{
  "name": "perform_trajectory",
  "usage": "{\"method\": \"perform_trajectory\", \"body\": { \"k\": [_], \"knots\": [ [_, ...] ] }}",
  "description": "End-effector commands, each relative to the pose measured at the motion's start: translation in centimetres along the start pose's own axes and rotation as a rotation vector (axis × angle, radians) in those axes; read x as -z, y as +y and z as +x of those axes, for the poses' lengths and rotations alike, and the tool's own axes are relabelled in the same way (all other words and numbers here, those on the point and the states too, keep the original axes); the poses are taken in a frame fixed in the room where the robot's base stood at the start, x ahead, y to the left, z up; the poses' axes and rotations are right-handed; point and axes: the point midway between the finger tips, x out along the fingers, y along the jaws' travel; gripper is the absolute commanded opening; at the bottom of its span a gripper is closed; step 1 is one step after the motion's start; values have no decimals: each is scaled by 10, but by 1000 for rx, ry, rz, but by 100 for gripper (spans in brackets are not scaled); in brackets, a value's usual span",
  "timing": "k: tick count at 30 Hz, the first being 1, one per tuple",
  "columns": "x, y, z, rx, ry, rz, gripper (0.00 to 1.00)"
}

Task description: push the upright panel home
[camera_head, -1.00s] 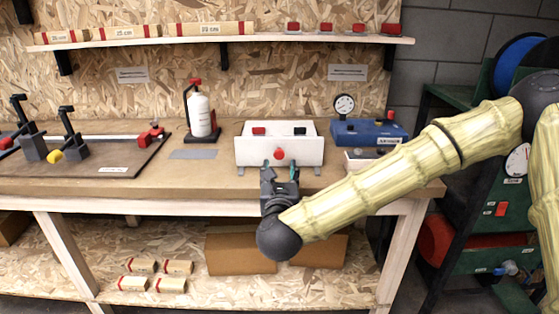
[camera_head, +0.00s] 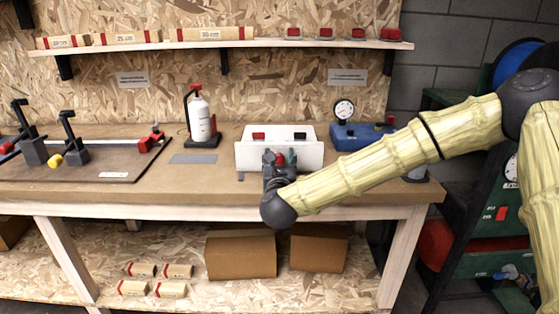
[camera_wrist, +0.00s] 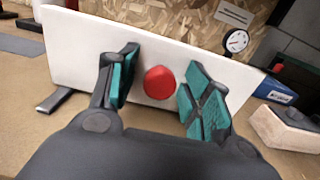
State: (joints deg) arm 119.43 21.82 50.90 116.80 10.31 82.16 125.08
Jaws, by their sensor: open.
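The upright white panel (camera_head: 306,158) stands on the workbench, with a red knob (camera_wrist: 159,83) on its front face. My gripper (camera_head: 280,160) is in front of the panel. In the wrist view my gripper (camera_wrist: 160,88) is open, with one teal-padded finger on each side of the red knob. The fingers are apart from the knob, and I cannot tell whether their tips touch the panel. A red block (camera_head: 258,136) and a black block (camera_head: 300,136) show at the panel's top. In the head view my gripper hides part of the panel's lower front.
A blue box (camera_head: 352,135) with a gauge (camera_head: 344,110) stands right of the panel. A white and red bottle (camera_head: 200,118) stands to the left, near a grey plate (camera_head: 194,158). A dark board (camera_head: 110,172) with clamps lies farther left. The bench front (camera_head: 200,184) is clear.

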Motion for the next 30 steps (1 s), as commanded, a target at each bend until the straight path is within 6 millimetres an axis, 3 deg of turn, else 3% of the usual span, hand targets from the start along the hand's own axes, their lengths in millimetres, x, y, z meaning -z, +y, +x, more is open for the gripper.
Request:
{"method": "perform_trajectory", "body": {
  "k": [4,12,18,30],
  "knots": [
    [0,0,0,0,0,0,45],
    [0,0,0,0,0,0,0],
    [2,-1,4,1,0,1,0],
    [1,-1,52,2,-1,2,0]
  ]
}}
